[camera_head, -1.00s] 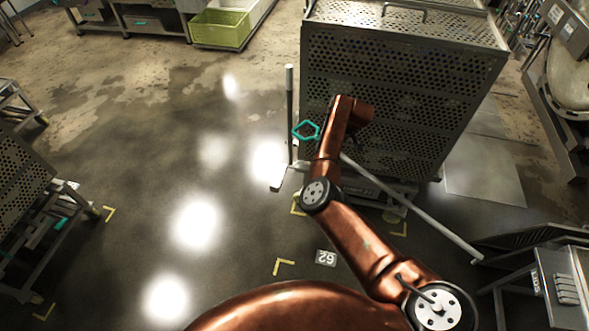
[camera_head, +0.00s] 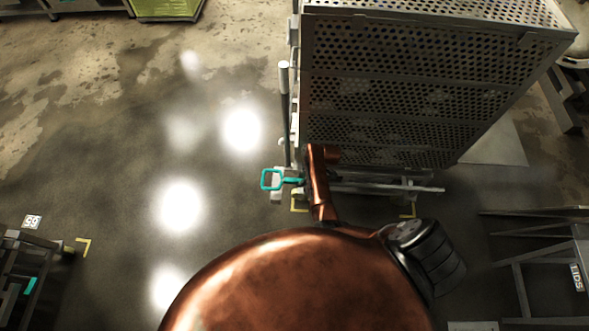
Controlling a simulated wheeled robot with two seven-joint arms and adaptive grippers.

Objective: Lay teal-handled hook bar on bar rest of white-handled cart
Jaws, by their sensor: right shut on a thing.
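The teal-handled hook bar (camera_head: 269,172) lies nearly level across the view, low along the near side of the white-handled cart. Its teal loop sticks out left of my right arm, and its pale shaft appears to run right, ending past the cart's base. My right gripper (camera_head: 318,180) is shut on the bar, mostly hidden by my copper wrist. The white-handled cart (camera_head: 287,110) has an upright post with a white grip at its left and carries a large perforated steel cage. I cannot pick out the bar rest or tell whether the bar touches it. My left gripper is out of view.
The perforated cage (camera_head: 400,95) rises just beyond my right wrist. A metal frame (camera_head: 530,235) stands at the right, and another rack (camera_head: 30,265) at the lower left. The wet floor on the left is open.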

